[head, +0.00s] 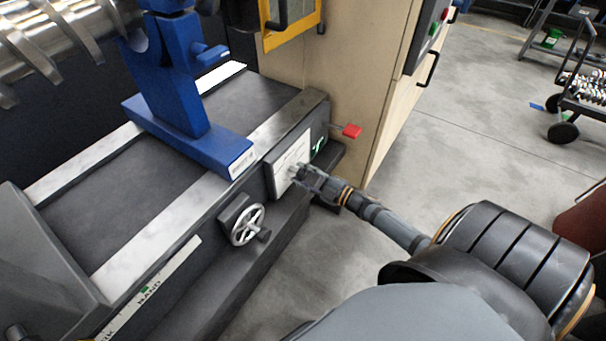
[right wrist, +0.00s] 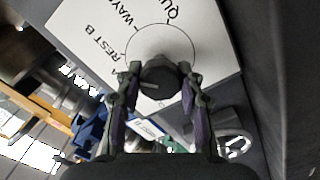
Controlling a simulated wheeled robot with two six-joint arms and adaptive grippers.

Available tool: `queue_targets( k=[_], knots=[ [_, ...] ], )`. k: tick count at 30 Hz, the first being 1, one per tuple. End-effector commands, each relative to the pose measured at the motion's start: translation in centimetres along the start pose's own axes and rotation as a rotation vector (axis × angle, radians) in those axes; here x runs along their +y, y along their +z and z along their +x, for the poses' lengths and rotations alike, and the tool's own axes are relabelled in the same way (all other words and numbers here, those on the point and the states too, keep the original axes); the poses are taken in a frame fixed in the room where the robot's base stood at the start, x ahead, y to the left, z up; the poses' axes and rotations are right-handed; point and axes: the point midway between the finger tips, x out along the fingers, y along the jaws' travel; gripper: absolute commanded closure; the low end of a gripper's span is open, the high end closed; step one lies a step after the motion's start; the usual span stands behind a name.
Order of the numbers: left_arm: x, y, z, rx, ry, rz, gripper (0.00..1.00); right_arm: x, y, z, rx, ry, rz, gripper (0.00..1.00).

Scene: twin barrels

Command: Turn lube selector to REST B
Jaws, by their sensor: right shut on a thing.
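The lube selector is a dark round knob (right wrist: 158,78) on a white label plate (right wrist: 215,50), inside a thin printed circle. My left gripper is out of view.
A spoked handwheel (head: 246,225) sits left of and below the plate. A red-tipped lever (head: 351,131) sticks out to its right. A blue rest (head: 180,85) stands on the bed. A tan cabinet (head: 345,70) is behind; open grey floor (head: 470,120) lies right.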

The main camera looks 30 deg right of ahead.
Motion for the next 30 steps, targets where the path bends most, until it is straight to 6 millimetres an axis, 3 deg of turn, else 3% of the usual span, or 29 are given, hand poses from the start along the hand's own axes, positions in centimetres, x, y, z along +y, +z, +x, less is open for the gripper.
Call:
queue_targets(
  k=[17, 18, 21, 23, 30],
  knots=[
    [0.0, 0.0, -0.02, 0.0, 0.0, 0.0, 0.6, -0.13, 0.06, -0.07, -0.002, -0.002, -0.035, 0.94],
    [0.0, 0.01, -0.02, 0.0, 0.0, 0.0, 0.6, -0.13, 0.06, -0.07, -0.002, -0.002, -0.035, 0.59],
    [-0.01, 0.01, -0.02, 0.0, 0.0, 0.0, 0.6, -0.12, 0.06, -0.06, -0.002, -0.001, -0.034, 0.46],
    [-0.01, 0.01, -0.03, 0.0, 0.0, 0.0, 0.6, -0.1, 0.05, -0.05, -0.001, -0.001, -0.034, 0.39],
    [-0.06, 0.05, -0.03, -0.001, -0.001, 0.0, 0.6, -0.04, 0.02, -0.02, -0.001, 0.0, -0.034, 0.39]
  ],
)
